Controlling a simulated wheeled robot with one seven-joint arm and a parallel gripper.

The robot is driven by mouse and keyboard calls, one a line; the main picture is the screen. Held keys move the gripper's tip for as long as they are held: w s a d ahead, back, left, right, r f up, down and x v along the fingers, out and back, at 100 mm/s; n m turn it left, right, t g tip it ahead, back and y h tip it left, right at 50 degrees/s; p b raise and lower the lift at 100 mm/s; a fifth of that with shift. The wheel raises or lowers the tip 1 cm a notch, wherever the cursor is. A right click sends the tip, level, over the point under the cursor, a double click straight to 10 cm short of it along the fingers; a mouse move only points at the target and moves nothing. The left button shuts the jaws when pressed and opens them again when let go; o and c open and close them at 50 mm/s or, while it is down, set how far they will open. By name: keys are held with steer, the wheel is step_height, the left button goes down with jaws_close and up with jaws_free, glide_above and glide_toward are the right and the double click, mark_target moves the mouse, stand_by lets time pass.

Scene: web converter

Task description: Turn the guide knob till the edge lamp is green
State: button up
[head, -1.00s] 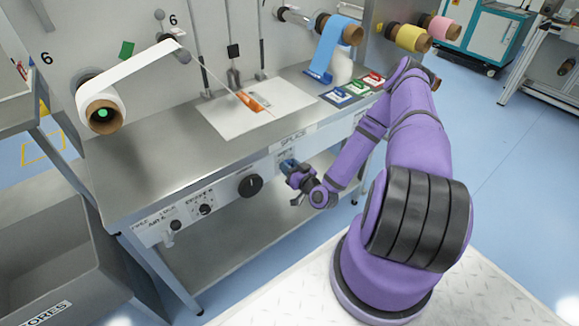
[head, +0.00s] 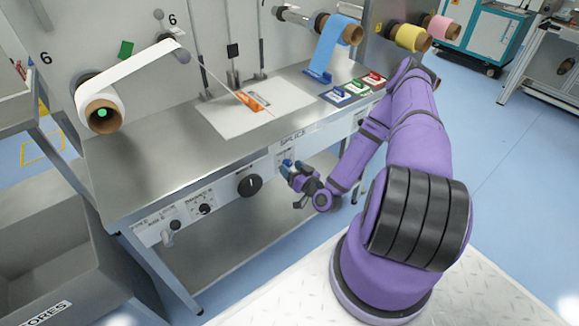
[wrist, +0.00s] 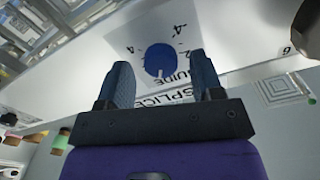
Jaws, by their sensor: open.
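The guide knob (wrist: 161,60) is a round blue knob on the pale front panel, with GUIDE lettering and scale numbers around it in the wrist view. A light mark shows near its lower edge there. My gripper (wrist: 164,80) is open, one finger low on each side of the knob in the picture; I cannot tell whether they touch it. In the head view my gripper (head: 293,170) is at the bench's front panel, below the SPLICE lettering, and partly hides the knob area. I cannot pick out the edge lamp for sure; a green spot (head: 102,113) shows in the white roll's core.
A black dial (head: 250,185) and smaller knobs (head: 205,209) sit left along the same panel. A grey bin (head: 60,245) stands at the left.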

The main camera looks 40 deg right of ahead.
steer(key=s, duration=0.9)
steer(key=shift+d, duration=0.15)
stand_by(0.8)
